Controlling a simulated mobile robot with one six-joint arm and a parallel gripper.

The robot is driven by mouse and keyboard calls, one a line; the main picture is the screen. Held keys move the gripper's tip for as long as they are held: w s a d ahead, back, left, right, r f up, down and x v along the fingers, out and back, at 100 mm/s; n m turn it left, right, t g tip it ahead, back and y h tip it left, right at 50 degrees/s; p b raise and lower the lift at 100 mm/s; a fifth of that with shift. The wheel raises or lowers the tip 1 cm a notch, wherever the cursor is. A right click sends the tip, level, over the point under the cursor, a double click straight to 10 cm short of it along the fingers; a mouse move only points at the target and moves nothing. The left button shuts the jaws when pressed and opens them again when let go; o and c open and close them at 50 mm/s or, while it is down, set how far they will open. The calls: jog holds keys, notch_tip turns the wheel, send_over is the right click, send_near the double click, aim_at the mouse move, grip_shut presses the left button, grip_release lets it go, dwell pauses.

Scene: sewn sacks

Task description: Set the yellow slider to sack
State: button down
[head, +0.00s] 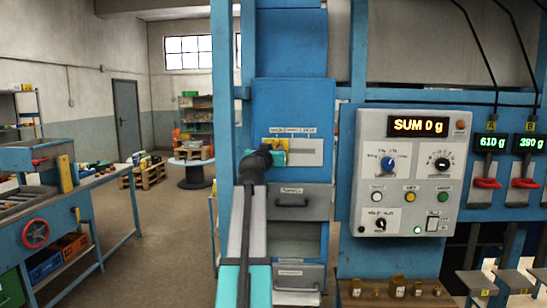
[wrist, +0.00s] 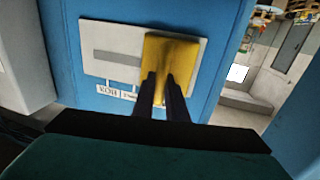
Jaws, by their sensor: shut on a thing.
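The yellow slider (head: 274,143) sits at the left end of the slot in a pale plate (head: 307,152) on the blue cabinet. Small labels run above the slot in the head view, too small to read surely. In the wrist view the yellow slider (wrist: 158,62) is a block at the right end of the slot, and the bare slot (wrist: 115,57) runs left toward a label reading BOX (wrist: 107,91). My gripper (wrist: 164,92) is shut on the slider, its dark fingers on the block. In the head view my gripper (head: 268,157) partly covers the plate's left end.
Grey drawers (head: 303,201) stand below the plate. To the right a control box (head: 413,172) shows SUM 0 g, with two green weight displays (head: 508,143) beyond it. A blue workbench (head: 60,190) stands at the left. Open floor (head: 165,240) lies between.

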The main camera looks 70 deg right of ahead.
jog(key=shift+w, duration=0.1)
jog(key=c, duration=1.8)
grip_release()
jog(key=shift+o, duration=0.2)
jog(key=shift+a, duration=0.2)
jog(key=a+b, duration=0.3)
jog(key=a, duration=1)
jog(key=shift+s+a+b, duration=0.2)
jog(key=shift+s+b, duration=0.1)
jog(key=shift+b, duration=0.05)
